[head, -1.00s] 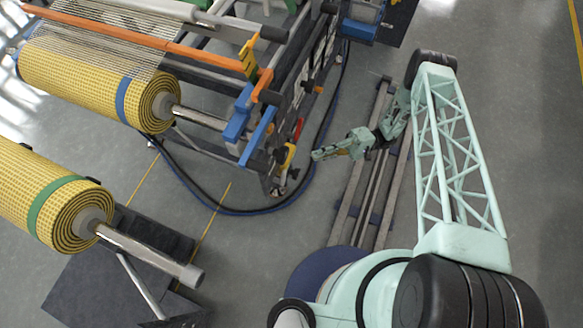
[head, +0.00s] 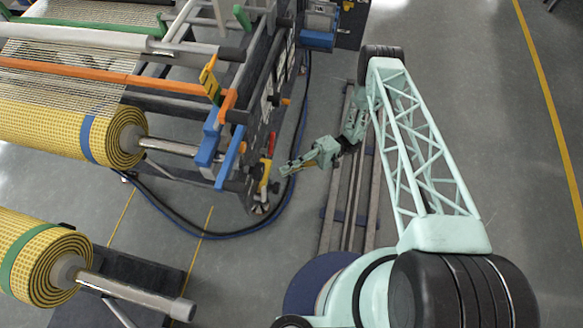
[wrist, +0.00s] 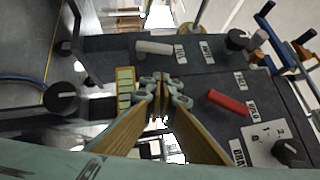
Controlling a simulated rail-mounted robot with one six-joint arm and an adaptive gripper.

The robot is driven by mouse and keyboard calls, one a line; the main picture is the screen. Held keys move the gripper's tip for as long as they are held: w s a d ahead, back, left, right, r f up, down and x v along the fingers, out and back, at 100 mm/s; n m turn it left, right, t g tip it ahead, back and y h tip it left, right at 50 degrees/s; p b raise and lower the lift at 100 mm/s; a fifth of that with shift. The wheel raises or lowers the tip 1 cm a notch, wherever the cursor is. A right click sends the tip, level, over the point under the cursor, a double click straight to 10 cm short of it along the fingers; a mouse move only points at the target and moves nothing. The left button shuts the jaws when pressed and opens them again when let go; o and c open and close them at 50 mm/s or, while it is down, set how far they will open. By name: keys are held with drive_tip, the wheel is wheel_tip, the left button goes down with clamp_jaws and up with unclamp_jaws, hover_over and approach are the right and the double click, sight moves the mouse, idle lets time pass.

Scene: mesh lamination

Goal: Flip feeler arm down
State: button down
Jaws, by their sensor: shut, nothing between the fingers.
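My gripper (head: 287,170) is shut and empty beside the machine's end plate, a little to the right of a yellow lever (head: 265,172) and a red lever (head: 271,143). In the wrist view my gripper (wrist: 160,88) points at a dark panel (wrist: 205,88). A red handle (wrist: 228,102) is to its right and a white handle (wrist: 154,47) is above it. A yellow block (wrist: 125,84) is just left of the fingertips. I cannot tell for sure which part is the feeler arm; an orange bar (head: 70,68) with a yellow bracket (head: 210,80) lies across the machine.
Black knobs (wrist: 62,97) and labels are on the panel. A yellow mesh roll (head: 50,130) is mounted on the machine, and another roll (head: 35,255) is at lower left. A dark hose (head: 200,232) curves over the floor. The floor at right is clear.

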drive_tip(key=s+a+r+b, duration=0.1)
drive_tip(key=s+a+r, duration=0.1)
drive_tip(key=s+a, duration=0.3)
drive_tip(key=shift+s+a, duration=0.3)
drive_tip(key=shift+s, duration=0.5)
drive_tip(key=shift+r, duration=0.1)
